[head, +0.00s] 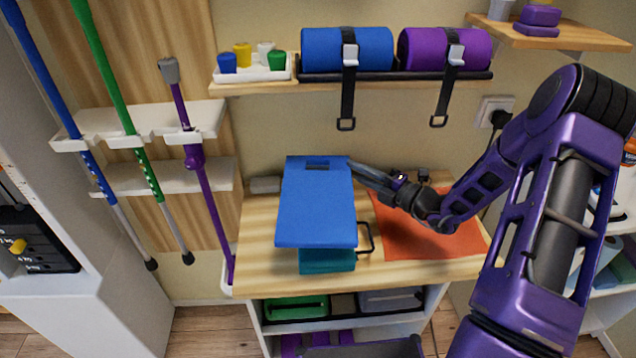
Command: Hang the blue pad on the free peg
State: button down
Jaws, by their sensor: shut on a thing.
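The blue pad (317,212) is a flat rectangle with a slot near its top edge. It is tilted in front of the wall, over the wooden tabletop (262,262). My gripper (353,168) reaches in from the right and is shut on the pad near its upper right corner. The pad hides part of the fingertips. A teal block (327,262) shows below the pad's lower edge; the pad covers the rest of it. I cannot make out a free peg for certain; the pad hides part of the wall behind.
An orange mat (455,243) lies right of the pad, beneath my arm. A black wire handle (368,240) is beside the pad. A shelf above holds a blue roll (322,50) and a purple roll (420,50) with hanging straps. Poles stand in a rack (207,118) at left.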

jog(key=shift+w+d+r+n+g+y, duration=0.15)
jog(key=shift+w+n+g+y, duration=0.1)
jog(key=shift+w, duration=0.15)
jog(key=shift+w+d+r+n+g+y, duration=0.1)
jog(key=shift+w+r+n+g+y, duration=0.15)
jog(key=shift+w, duration=0.2)
jog(key=shift+w+d+r+n+g+y, duration=0.1)
jog(key=shift+w+g, duration=0.2)
jog(key=shift+w, duration=0.1)
notch_tip(320, 180, down, 10)
jog(key=shift+r+b, duration=0.2)
jog(key=shift+b, duration=0.3)
jog(key=shift+f, duration=0.1)
jog(key=c, duration=0.8)
grip_release()
jog(key=shift+o, duration=0.2)
jog(key=shift+a+f+b, duration=0.1)
jog(key=shift+f+b, duration=0.05)
jog(key=shift+b, duration=0.15)
